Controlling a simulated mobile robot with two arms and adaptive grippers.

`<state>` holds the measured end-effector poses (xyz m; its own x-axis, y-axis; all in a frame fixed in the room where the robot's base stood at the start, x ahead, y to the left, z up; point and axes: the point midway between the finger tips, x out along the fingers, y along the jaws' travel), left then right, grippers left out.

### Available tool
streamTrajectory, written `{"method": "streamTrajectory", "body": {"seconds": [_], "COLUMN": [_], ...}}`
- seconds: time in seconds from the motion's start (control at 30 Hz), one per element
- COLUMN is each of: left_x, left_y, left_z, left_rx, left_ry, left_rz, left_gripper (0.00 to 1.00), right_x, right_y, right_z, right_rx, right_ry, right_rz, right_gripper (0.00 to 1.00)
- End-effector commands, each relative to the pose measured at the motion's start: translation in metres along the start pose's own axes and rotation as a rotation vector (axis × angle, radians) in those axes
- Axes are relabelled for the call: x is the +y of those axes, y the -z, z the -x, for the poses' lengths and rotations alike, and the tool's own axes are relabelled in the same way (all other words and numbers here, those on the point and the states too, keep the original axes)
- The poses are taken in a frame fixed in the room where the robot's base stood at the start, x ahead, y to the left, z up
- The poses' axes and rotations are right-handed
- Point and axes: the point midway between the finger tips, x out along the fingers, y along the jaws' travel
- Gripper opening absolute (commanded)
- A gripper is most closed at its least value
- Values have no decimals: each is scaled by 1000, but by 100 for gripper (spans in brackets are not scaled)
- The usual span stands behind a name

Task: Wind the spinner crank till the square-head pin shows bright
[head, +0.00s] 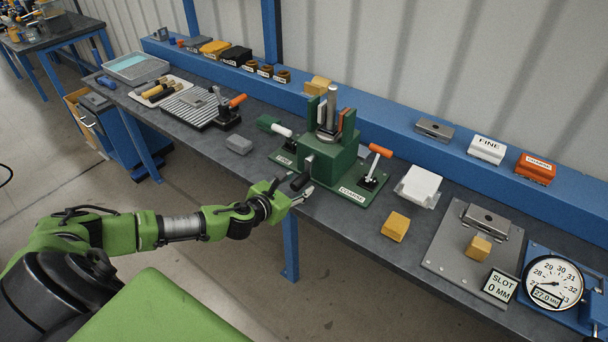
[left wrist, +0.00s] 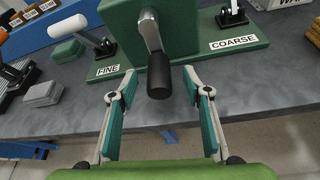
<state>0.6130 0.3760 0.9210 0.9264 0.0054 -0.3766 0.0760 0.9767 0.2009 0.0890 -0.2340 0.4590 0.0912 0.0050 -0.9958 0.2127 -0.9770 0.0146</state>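The spinner is a green block (head: 328,160) on a green base with a FINE and a COARSE label. Its crank has a black handle (head: 301,181) at the front, and in the left wrist view the handle (left wrist: 159,78) hangs from a silver arm (left wrist: 149,32). An upright silver pin (head: 332,103) stands between green posts on top; I cannot tell whether its head is square. My left gripper (head: 297,190) is open at the crank; in the left wrist view its fingers (left wrist: 157,88) lie either side of the handle's lower end, apart from it. My right gripper is out of view.
A white-handled lever (head: 280,130) stands at the FINE side, an orange-handled lever (head: 380,151) at the COARSE side. A grey block (head: 239,144) lies left, a yellow block (head: 395,226) and white block (head: 418,186) right. A dial gauge (head: 553,283) stands far right.

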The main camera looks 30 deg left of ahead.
Motion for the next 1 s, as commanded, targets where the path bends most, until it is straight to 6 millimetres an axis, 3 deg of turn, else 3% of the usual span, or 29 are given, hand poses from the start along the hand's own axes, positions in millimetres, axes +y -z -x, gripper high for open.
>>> {"method": "streamTrajectory", "body": {"seconds": [0.23,0.8,1.0], "left_x": [0,0,0], "left_y": [-1,-2,-1], "left_z": [4,61,70], "left_rx": [0,1,-1], "left_ry": [1,2,0], "left_rz": [0,-1,0], "left_gripper": [45,45,45], "right_x": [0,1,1], "right_y": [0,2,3], "right_z": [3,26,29], "right_rx": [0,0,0], "right_ry": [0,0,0], "right_rz": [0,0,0], "right_gripper": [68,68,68]}}
